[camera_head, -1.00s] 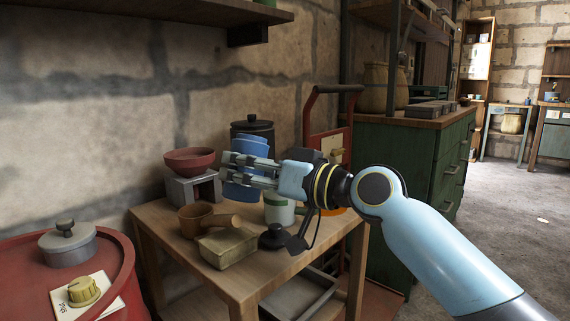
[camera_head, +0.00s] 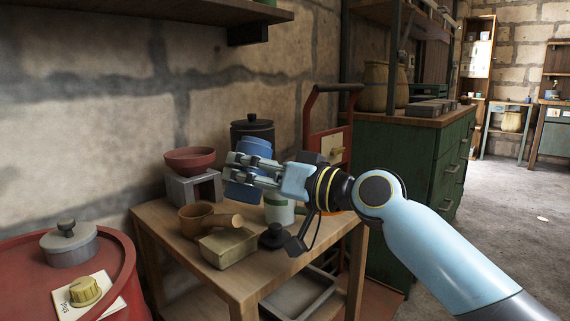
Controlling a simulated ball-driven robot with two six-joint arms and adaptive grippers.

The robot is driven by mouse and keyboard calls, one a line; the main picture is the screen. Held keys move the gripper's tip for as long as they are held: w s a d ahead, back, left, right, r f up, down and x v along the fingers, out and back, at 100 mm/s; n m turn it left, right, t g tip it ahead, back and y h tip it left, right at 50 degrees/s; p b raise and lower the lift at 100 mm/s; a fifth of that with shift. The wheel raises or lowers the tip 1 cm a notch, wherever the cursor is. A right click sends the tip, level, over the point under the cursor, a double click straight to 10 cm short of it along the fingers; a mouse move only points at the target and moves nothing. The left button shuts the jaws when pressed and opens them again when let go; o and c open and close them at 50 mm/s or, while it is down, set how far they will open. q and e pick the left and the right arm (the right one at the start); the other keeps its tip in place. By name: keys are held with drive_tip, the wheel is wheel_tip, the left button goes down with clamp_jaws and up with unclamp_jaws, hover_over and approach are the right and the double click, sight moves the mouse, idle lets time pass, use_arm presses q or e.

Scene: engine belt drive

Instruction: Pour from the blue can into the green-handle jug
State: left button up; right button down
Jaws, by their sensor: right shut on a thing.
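The blue can (camera_head: 257,147) is in my right gripper (camera_head: 247,170), above the table and slightly tilted, with its top leaning right. The fingers cover its middle, and its contents cannot be seen. The green-handle jug (camera_head: 279,209) stands on the wooden table, below and to the right of the can. It is pale with a green band, and its upper part is hidden behind my gripper. The can and jug are apart, and no stream shows between them. My left gripper is not in view.
On the table (camera_head: 262,276) are a brown pot with a handle (camera_head: 196,220), a yellowish box (camera_head: 228,247), a dark lid (camera_head: 273,237) and a red bowl (camera_head: 190,160) on a grey block. A dark lidded canister (camera_head: 253,128) stands behind. A red drum (camera_head: 122,262) is at left.

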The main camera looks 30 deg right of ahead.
drive_tip(key=shift+w+d+r+m+p, duration=0.1)
drive_tip(key=shift+d+r+m+p, duration=0.15)
drive_tip(key=shift+p, duration=0.2)
drive_tip(key=shift+r, duration=0.1)
drive_tip(key=shift+r+m+p, duration=0.15)
drive_tip(key=shift+m+p, duration=0.1)
drive_tip(key=shift+p, duration=0.05)
drive_tip(key=shift+r, duration=0.15)
drive_tip(key=shift+w+d+r+m+p, duration=0.2)
drive_tip(key=shift+r+m+p, duration=0.15)
drive_tip(key=shift+p, duration=0.35)
